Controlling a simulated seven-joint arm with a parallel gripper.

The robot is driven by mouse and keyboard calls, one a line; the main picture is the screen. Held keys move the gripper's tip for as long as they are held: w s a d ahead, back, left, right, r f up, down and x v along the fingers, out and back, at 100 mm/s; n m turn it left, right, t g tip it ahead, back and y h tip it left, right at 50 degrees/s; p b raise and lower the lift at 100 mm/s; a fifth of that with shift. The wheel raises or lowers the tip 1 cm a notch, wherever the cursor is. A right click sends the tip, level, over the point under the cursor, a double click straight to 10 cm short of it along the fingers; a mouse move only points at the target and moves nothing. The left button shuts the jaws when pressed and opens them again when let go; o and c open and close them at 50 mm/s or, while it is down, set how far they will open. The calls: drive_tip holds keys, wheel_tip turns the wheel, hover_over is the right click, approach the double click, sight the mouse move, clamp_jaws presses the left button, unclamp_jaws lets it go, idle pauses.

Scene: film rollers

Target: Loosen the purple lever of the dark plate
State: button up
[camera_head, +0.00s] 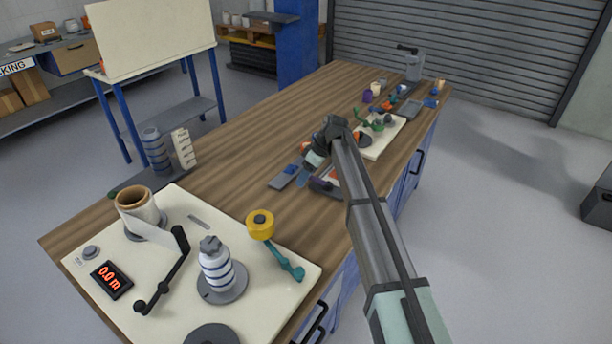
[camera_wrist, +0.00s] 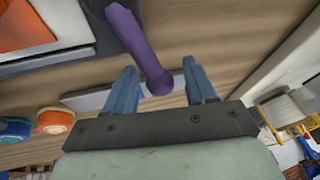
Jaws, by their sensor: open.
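The purple lever (camera_wrist: 136,42) runs from the top of the wrist view down to a rounded end between my fingers. My gripper (camera_wrist: 158,66) is open, with one blue-grey finger on each side of that end; I cannot tell whether either finger touches it. The dark plate (camera_wrist: 75,57) is at the upper left of the wrist view, with orange and white areas on it. In the head view my gripper (camera_head: 305,172) is low over the middle of the bench. The purple lever (camera_head: 320,184) shows beside it, and my arm partly hides the plate.
A flat grey piece with a blue part (camera_head: 284,178) lies left of my gripper. A cream board (camera_head: 387,138) with small parts stands beyond my arm. A larger cream board (camera_head: 90,258) with rollers and a crank fills the near end. The bench left of my gripper is largely clear.

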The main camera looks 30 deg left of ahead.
drive_tip(key=shift+c, duration=0.2)
clamp_jaws()
idle(0.3)
